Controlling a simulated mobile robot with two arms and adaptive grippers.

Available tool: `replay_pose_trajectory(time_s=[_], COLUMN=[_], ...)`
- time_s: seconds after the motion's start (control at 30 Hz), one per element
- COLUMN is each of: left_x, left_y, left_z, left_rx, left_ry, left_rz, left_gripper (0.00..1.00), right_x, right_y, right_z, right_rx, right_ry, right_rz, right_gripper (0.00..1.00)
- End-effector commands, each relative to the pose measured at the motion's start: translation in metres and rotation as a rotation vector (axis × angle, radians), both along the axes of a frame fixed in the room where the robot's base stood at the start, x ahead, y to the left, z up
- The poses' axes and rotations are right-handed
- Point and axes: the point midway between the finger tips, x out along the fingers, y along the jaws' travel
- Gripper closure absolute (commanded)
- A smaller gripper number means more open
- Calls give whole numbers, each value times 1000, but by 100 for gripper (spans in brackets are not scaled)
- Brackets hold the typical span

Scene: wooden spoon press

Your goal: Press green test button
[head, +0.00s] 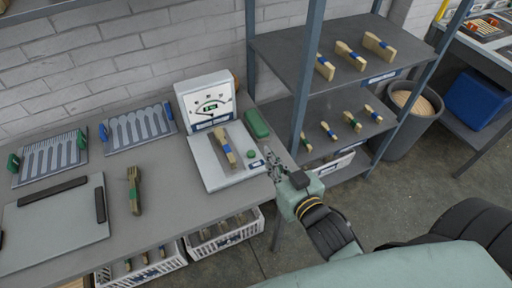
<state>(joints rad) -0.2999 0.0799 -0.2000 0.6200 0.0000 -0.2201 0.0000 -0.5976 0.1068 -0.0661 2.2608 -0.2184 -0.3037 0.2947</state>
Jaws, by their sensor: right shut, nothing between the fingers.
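The small round green button (251,154) is on the right part of the pale base plate of the white tester (205,100). The tester's upright box has a dial and a small green display. A wooden piece with a blue band (226,148) lies on the plate, left of the button. My right gripper (269,156) is shut and empty, its tips just right of the button. I cannot tell whether they touch it; the button stays visible. My left gripper is not in view.
A green block (256,123) lies behind the button. A wooden bundle with a green band (134,195) lies on the grey bench. Left are a pale board (55,225) and two slotted racks (138,127). A metal shelf (290,50) with banded wooden pieces stands right of the tester.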

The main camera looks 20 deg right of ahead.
Motion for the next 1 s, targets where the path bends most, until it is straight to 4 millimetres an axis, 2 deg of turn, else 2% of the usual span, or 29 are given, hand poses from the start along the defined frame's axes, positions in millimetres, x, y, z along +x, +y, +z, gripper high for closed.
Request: replay_pose_trajectory(time_s=[0.33, 0.47, 0.67, 0.97, 1.0], left_x=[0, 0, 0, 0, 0], left_y=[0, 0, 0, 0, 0], left_z=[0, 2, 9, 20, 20], left_rx=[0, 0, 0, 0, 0], left_ry=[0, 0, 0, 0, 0], left_rz=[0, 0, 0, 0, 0], left_gripper=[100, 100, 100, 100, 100], right_x=[1, 8, 39, 99, 101], right_y=[0, 0, 2, 4, 4], right_z=[1, 0, -5, -17, -25], right_rx=[1, 0, 0, 0, 1], right_ry=[-3, -4, -4, -4, 1], right_rz=[1, 1, 1, 1, 0], right_gripper=[100, 100, 100, 100, 100])
